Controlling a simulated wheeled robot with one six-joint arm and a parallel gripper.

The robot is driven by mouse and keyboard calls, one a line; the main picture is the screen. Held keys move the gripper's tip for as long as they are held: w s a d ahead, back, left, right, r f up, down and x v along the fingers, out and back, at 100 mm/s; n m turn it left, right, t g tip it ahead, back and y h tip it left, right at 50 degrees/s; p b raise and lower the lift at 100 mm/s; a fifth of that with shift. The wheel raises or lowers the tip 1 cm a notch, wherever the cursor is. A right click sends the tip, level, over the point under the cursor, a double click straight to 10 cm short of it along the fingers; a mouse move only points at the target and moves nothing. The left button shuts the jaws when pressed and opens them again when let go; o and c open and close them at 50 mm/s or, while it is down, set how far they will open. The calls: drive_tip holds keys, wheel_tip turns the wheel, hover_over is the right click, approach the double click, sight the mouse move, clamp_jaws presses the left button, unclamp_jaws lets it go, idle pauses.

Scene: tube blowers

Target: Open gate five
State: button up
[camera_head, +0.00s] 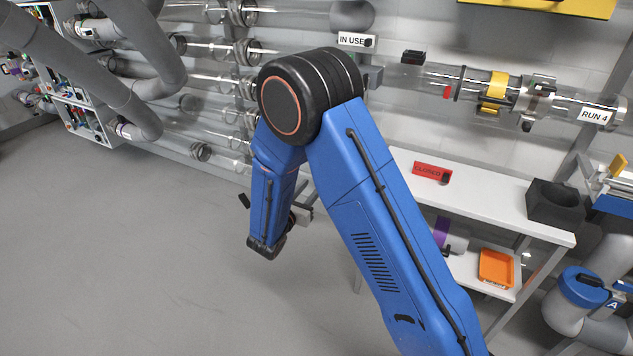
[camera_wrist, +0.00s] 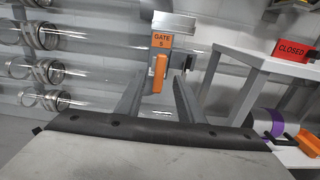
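The gate five slide shows in the wrist view as an orange label reading GATE 5 (camera_wrist: 161,41) with an orange handle (camera_wrist: 159,72) hanging below it. A pale metal plate (camera_wrist: 174,22) sits above the label, and clear tubes run behind. My gripper (camera_wrist: 158,90) is open, one dark finger on each side below the handle. The handle's lower end appears between the fingertips; I cannot tell if it is inside their reach or beyond it. No contact is visible. In the head view my blue arm hides the gate and most of the gripper.
A white shelf table (camera_head: 490,197) stands right of the arm, with a red CLOSED sign (camera_head: 432,172) and a black box (camera_head: 553,204) on top. An orange tray (camera_head: 496,268) lies on its lower shelf. Clear tubes line the wall. The grey floor (camera_head: 130,260) at left is free.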

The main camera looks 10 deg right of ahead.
drive_tip(key=v, duration=0.9)
drive_tip(key=s+d+r+m+g+h, duration=0.1)
drive_tip(key=s+d+r+m+g, duration=0.25)
drive_tip(key=d, duration=0.25)
drive_tip(key=s+d+r+m+g+h, duration=0.1)
drive_tip(key=s+d+r+m+g, duration=0.2)
drive_tip(key=d, duration=0.4)
drive_tip(key=s+d+r+m+g, duration=0.2)
drive_tip(key=d+r+m+g, duration=0.15)
drive_tip(key=d, duration=0.25)
drive_tip(key=s+d+r+m+g+y, duration=0.2)
drive_tip(key=s+d+m+g+y, duration=0.1)
drive_tip(key=s+d+m, duration=0.65)
drive_tip(key=s+a+r+m+t+y, duration=0.1)
drive_tip(key=s+r+m+y, duration=0.1)
drive_tip(key=s, duration=0.3)
drive_tip(key=s+a+r+m+t+y, duration=0.1)
drive_tip(key=s+a+r+m+y, duration=0.1)
drive_tip(key=s+m+y, duration=0.2)
drive_tip(key=s+a+r+m+t+y, duration=0.1)
drive_tip(key=s+a+r+m+y, duration=0.1)
drive_tip(key=s, duration=0.5)
drive_tip(key=shift+s+m+y, duration=0.3)
drive_tip(key=shift+m+y, duration=0.35)
drive_tip(key=shift+y, duration=0.15)
